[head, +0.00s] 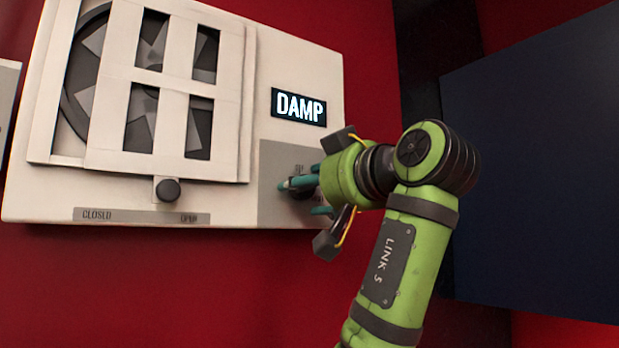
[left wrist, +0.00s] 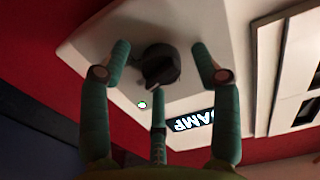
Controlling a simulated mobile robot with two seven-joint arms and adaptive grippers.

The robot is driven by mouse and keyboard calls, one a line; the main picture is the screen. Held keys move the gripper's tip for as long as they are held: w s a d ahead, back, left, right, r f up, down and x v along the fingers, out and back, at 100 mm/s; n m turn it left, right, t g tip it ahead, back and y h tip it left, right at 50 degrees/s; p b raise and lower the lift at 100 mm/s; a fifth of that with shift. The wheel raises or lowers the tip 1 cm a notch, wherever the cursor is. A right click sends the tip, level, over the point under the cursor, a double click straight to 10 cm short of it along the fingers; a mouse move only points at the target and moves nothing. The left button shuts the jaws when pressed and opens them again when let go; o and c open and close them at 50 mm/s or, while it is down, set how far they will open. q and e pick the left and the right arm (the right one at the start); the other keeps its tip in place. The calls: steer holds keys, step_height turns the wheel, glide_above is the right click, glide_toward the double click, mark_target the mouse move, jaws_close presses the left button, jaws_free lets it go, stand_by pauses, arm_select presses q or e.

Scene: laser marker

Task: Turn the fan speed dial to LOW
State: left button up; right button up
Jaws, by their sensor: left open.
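The fan speed dial (left wrist: 158,66) is a round black knob with a pointer, on a pale panel in the left wrist view. In the head view the gripper mostly hides it and its labels, so I cannot read its setting. My left gripper (head: 308,190) has teal fingers spread open around the dial. In the left wrist view two fingers (left wrist: 159,72) flank the dial and a third lies just below it. I cannot tell whether any finger touches it. My right gripper is not in view.
A lit display (head: 299,107) reads "DAMP". A louvred cover (head: 150,75) hides part of a fan at left, with a black slider knob (head: 168,190) below it. A small green light (left wrist: 141,105) shows near the dial. A dark blue panel (head: 535,170) stands right of my arm.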

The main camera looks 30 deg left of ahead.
arm_select(q)
steer(key=shift+w+a, duration=0.1)
steer(key=shift+a, duration=0.15)
steer(key=shift+d, duration=0.1)
steer(key=shift+d, duration=0.1)
steer(key=c, duration=1.2)
steer(key=shift+o, duration=0.2)
steer(key=shift+n, duration=0.8)
steer(key=shift+f, duration=0.1)
steer(key=o, duration=1.2)
steer(key=shift+c, duration=0.2)
